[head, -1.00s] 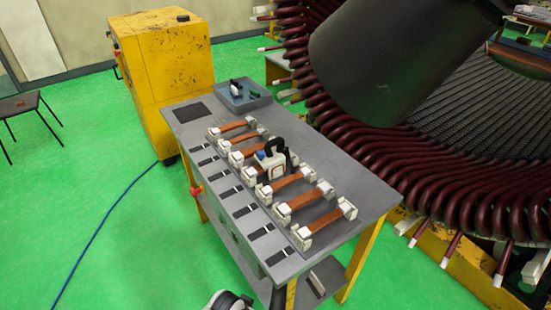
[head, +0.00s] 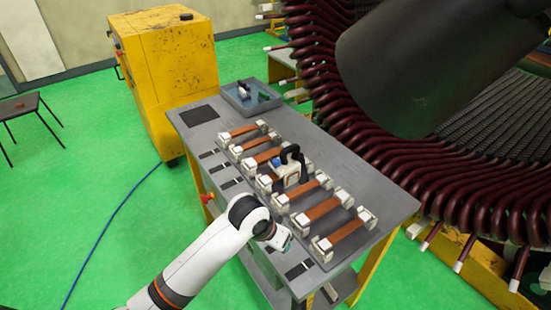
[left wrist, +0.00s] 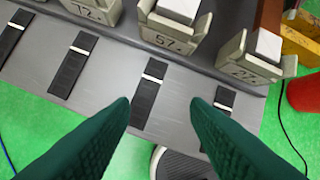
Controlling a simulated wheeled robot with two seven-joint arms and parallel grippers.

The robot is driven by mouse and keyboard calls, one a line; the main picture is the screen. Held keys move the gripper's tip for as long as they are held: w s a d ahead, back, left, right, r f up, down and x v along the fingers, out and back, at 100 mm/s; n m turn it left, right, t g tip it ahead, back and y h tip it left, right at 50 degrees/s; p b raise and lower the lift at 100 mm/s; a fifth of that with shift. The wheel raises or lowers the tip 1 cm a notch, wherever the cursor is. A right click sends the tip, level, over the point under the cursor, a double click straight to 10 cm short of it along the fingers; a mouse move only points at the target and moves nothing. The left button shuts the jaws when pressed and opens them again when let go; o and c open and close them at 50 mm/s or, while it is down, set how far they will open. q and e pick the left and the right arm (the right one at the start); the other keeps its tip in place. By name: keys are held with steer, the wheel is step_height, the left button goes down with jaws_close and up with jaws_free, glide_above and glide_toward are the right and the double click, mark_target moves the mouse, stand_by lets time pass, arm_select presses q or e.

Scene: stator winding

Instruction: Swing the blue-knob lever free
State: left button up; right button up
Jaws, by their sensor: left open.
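The blue knob (head: 275,162) sits on a pale clamp-like device (head: 287,176) with a black curved handle, placed over the row of copper bars on the grey bench. The lever's exact position is too small to tell. My left gripper (head: 282,238) is over the bench's near edge, in front of the row and well short of the knob. In the left wrist view its two dark green fingers (left wrist: 160,102) are spread wide with nothing between them. The blue knob is out of that view. My right gripper is not in view.
White-capped, numbered holders (left wrist: 170,30) carry the copper bars (head: 323,208). Black strips (left wrist: 149,95) lie along the near edge. A blue-grey tray (head: 249,99) stands at the back. A red knob (head: 207,198) is on the bench side. The large stator (head: 470,180) is right.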

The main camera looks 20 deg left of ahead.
arm_select(q)
steer(key=w+a+r, duration=0.2)
steer(key=w+r, duration=0.5)
steer(key=w, duration=0.2)
steer(key=n+y, duration=0.2)
steer(key=n, duration=0.1)
glide_toward(276, 161)
steer(key=shift+t, duration=0.3)
steer(key=p+x, duration=0.2)
steer(key=x, duration=0.6)
steer(key=shift+f, duration=0.4)
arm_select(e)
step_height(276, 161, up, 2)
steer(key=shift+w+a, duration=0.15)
arm_select(q)
jaws_close()
